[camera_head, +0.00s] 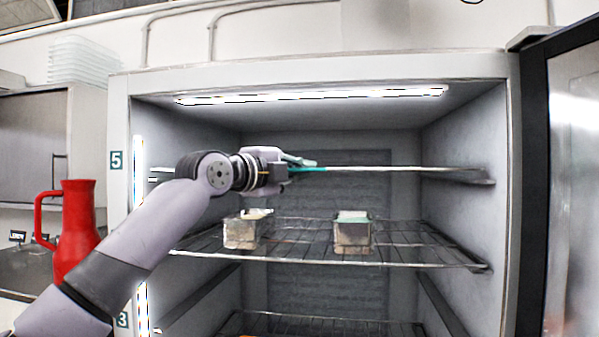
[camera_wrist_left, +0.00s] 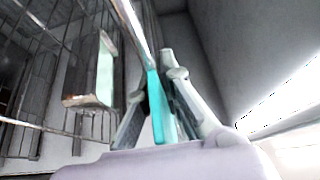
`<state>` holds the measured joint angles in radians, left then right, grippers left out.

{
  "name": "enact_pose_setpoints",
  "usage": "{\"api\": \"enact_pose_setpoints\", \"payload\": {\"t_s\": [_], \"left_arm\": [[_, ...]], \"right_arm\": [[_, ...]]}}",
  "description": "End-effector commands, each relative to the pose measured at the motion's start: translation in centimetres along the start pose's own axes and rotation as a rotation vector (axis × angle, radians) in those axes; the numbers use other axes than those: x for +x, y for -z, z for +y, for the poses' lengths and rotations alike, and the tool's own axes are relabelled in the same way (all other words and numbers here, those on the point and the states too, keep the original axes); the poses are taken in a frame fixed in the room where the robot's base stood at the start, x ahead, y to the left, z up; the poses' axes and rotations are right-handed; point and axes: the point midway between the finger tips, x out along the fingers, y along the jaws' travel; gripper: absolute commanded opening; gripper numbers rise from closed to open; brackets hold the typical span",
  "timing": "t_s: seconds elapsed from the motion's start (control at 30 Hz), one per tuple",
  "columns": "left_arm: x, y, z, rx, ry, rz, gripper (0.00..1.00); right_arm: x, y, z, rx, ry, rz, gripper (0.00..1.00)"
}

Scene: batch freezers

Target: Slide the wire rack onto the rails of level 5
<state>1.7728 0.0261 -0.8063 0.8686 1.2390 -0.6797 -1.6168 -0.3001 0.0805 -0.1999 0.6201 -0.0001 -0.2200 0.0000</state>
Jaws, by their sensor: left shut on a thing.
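The wire rack (camera_head: 400,169) is seen nearly edge-on, inside the upper freezer compartment at the height of the label 5 (camera_head: 116,159). Its front bar spans most of the width. Its right end is close to the rail (camera_head: 482,178) on the right wall; I cannot tell whether it rests on it. The left end is partly hidden by my arm. My left gripper (camera_head: 300,164) is shut on the teal section of the front bar. In the left wrist view, the rack's bar (camera_wrist_left: 131,24) runs up from the teal part between the fingers (camera_wrist_left: 160,105). My right gripper is not in view.
Below is another wire shelf (camera_head: 300,260) holding two small containers, one at left (camera_head: 240,233) and one in the middle (camera_head: 352,236). A lower shelf (camera_head: 330,321) shows beneath. The open door (camera_head: 570,200) stands at right. A red jug (camera_head: 77,225) stands outside at left.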

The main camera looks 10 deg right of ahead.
Motion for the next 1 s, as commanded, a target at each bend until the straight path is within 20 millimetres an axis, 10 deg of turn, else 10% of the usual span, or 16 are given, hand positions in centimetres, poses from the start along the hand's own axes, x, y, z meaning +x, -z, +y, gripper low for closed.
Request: {"api": "enact_pose_setpoints", "payload": {"t_s": [1.0], "left_arm": [[2.8,-1.4,0.0,0.002,0.004,0.001,0.0]], "right_arm": [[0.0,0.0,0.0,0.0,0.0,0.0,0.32]]}}
